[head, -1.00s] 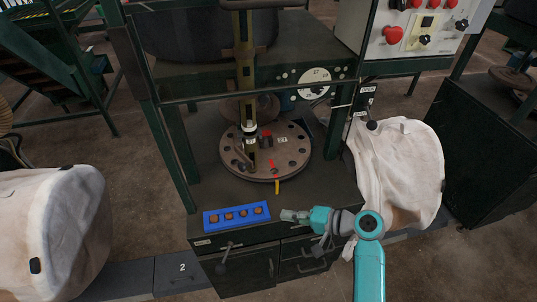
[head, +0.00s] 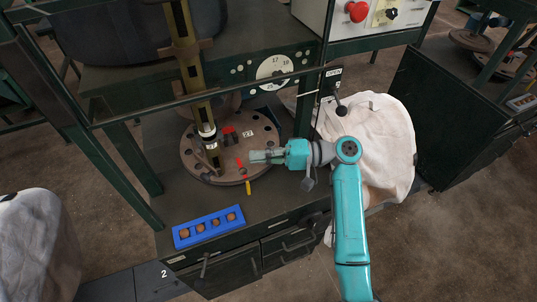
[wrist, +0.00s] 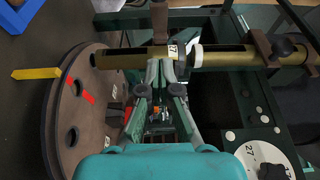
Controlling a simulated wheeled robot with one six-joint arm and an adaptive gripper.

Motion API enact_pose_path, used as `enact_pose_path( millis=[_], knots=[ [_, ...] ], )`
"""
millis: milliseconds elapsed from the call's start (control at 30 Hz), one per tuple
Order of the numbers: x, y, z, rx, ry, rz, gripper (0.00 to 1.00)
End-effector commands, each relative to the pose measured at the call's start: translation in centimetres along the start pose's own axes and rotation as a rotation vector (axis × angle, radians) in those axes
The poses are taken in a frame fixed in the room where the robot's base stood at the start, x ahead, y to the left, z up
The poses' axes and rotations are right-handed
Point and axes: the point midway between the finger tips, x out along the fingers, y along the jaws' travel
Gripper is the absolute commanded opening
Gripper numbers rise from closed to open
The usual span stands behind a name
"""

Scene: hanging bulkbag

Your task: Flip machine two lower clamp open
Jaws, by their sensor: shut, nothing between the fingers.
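My gripper (head: 256,156) is shut and empty. In the head view it appears over the right part of the machine's round brown holed plate (head: 193,168). In the wrist view my fingertips (wrist: 160,72) meet in front of the brass-coloured column (wrist: 220,57), near a small "27" label; I cannot tell whether they touch. A ball-knobbed lever (head: 340,109) stands beside an OPEN label (head: 334,73) at the right post. I cannot tell which part is the lower clamp.
A blue tray with round brown pieces (head: 208,220) lies on the bench front. A red and yellow pointer (head: 247,185) marks the plate's edge. A white bag (head: 375,145) hangs at the right. A horizontal rail (head: 240,88) crosses above the plate. A "2" marks the grey box (head: 145,282).

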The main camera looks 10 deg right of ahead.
Motion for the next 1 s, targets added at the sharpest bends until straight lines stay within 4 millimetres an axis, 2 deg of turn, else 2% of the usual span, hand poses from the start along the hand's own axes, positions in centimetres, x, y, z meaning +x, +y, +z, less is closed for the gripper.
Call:
enact_pose_path(
  millis=[33,200,267,400,600,1000],
  knots=[
    [1.1,0.0,0.1,0.000,-0.003,-0.001,0.00],
    [4.3,0.0,0.1,0.000,-0.003,0.000,0.00],
    [5.3,0.0,0.1,0.000,-0.003,0.000,0.00],
    [6.6,0.1,1.6,-0.001,0.000,0.000,0.00],
    [7.6,0.0,2.7,0.000,0.001,0.001,0.00],
    [7.8,0.0,2.8,0.000,0.002,0.000,0.00]
  ],
)
